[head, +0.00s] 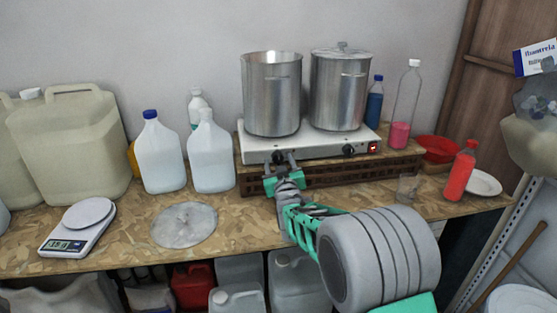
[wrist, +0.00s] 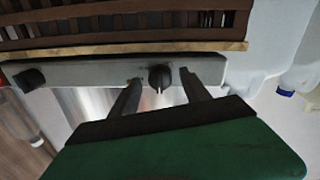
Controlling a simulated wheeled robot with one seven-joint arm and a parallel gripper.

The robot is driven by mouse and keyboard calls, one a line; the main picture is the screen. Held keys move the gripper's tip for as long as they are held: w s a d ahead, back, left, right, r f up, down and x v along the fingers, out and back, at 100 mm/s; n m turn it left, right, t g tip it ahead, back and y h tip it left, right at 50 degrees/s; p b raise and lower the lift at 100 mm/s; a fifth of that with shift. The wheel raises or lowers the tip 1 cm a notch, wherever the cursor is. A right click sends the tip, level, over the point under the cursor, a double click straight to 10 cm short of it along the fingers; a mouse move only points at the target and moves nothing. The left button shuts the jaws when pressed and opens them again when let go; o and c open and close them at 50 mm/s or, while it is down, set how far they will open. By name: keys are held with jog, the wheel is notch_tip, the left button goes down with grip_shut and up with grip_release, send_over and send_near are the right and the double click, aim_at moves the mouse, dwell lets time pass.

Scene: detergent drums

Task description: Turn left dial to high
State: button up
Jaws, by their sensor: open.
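A white two-burner hot plate (head: 315,142) stands on a raised slatted crate, with two black dials on its front. The left dial (wrist: 159,77) shows between my fingertips in the wrist view, a pale mark at its lower edge there. My gripper (wrist: 161,79) is open, a finger on each side of that dial, with gaps visible; I cannot tell how deep the fingers reach. In the head view my gripper (head: 284,166) is at the left dial and partly hides it. The right dial (head: 349,150) is clear of it; in the wrist view it shows at left (wrist: 29,80).
An open steel pot (head: 271,95) and a lidded pot (head: 339,90) stand on the hot plate. A lit red switch (head: 373,147) is at its right end. The slatted crate (head: 330,172) lies below. White jugs (head: 211,158) stand left, a clear glass (head: 408,186) right.

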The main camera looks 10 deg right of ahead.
jog(key=shift+w, duration=0.25)
jog(key=shift+c, duration=0.4)
grip_shut()
